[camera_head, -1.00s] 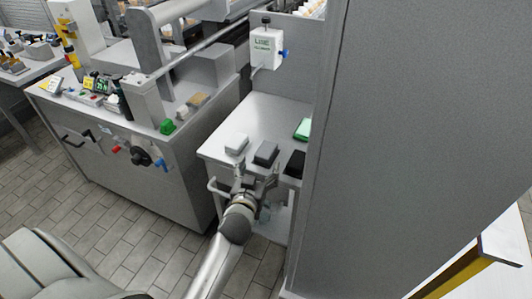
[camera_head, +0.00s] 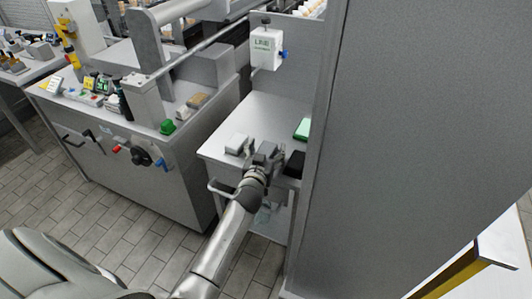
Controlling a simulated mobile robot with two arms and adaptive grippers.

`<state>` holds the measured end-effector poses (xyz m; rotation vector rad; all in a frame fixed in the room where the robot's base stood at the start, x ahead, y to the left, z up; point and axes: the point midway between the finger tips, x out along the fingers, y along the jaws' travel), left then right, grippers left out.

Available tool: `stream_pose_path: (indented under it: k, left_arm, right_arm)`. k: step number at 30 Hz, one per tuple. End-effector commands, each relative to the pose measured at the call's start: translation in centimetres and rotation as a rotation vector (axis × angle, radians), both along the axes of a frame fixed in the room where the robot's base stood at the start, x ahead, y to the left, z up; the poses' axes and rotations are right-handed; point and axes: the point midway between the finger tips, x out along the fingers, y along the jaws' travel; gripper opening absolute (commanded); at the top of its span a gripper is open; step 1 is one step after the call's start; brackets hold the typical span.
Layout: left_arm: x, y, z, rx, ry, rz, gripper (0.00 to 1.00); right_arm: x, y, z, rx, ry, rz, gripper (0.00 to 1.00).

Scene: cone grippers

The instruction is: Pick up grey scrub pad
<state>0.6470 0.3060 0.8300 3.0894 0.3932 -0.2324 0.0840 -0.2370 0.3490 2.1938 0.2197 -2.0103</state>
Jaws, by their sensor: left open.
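The grey scrub pad (camera_head: 267,148) lies on the small light table (camera_head: 265,112), between a whitish block and a black pad. My left gripper (camera_head: 264,155) is open at the table's front edge, with one finger on each side of the grey pad. The gripper body hides the near part of the pad. I cannot tell whether the fingers touch it. My right gripper is not in view.
A whitish block (camera_head: 237,142) sits close left of the gripper and a black pad (camera_head: 295,164) close right. A green item (camera_head: 302,128) lies farther back. A tall grey panel (camera_head: 420,130) bounds the right side. A machine cabinet (camera_head: 150,180) stands left.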

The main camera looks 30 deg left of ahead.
Motion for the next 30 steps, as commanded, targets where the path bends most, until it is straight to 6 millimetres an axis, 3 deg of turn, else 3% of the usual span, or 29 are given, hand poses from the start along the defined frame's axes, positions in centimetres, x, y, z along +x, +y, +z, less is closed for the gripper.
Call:
stream_pose_path:
  k: [3,14,24,30]
  left_arm:
    - [0.0,0.0,0.0,0.000,0.000,0.000,0.76]
    - [0.0,0.0,0.0,-0.001,0.000,0.000,0.31]
    - [0.0,0.0,0.1,-0.001,0.000,0.000,0.31]
    - [0.0,0.0,1.7,0.001,-0.003,0.000,0.31]
  right_arm:
    - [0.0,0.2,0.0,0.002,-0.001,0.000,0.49]
    - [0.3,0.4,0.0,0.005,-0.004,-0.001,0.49]
    - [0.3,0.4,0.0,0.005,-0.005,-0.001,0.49]
    - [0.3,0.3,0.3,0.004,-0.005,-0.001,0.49]
